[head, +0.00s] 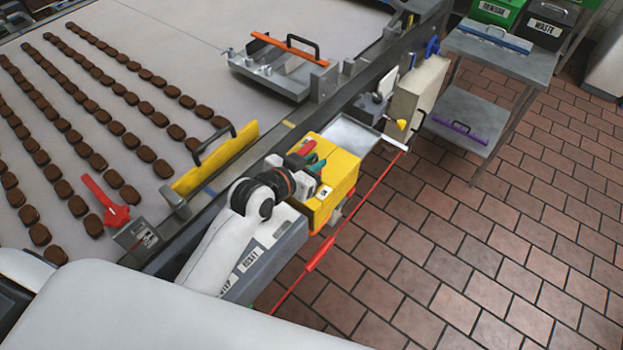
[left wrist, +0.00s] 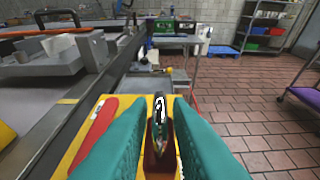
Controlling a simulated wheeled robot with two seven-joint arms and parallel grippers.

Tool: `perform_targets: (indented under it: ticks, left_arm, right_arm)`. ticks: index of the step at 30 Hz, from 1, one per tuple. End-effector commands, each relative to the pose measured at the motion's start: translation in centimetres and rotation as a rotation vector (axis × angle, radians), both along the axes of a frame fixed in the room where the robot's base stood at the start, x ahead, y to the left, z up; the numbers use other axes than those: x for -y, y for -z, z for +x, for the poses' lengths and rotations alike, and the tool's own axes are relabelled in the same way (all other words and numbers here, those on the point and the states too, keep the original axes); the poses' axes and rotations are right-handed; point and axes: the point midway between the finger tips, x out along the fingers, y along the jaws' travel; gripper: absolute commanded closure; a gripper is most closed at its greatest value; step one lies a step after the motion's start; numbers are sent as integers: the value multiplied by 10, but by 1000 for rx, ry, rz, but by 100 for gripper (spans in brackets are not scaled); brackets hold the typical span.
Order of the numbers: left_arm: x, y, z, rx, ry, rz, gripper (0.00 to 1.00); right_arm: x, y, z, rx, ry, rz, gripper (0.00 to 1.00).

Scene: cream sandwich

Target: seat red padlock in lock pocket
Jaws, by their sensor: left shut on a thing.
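My left gripper (head: 316,171) is over the top of a yellow box (head: 343,166) beside the conveyor in the head view. In the left wrist view its teal fingers (left wrist: 160,130) are shut on the red padlock (left wrist: 157,165). The padlock's dark red body is low between the fingers, and its metal shackle stands up toward the far side. In the head view I cannot make out the padlock apart from the gripper. The fingers hide most of its body, and I cannot tell whether it touches the box. I cannot clearly make out the lock pocket. My right gripper is not in view.
A red handle-like part (left wrist: 97,128) lies on the box top, left of the fingers. A metal tray (head: 350,134) sits just beyond the box. A yellow guard (head: 216,160) stands along the conveyor edge. A red rod (head: 330,243) runs alongside, over open tiled floor (head: 450,240).

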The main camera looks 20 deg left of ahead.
Motion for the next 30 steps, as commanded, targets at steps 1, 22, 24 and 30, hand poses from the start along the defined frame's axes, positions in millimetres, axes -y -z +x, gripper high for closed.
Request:
perform_targets:
  ticks: [1,22,24,30]
  left_arm:
    - [0,9,-1,-3,-1,-1,100]
    - [0,60,0,2,-1,0,100]
    - [0,62,0,2,-1,0,100]
    - [0,64,0,0,-1,0,61]
  right_arm:
    - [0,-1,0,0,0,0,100]
    - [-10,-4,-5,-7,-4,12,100]
    - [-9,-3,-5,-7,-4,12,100]
    - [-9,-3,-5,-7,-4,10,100]
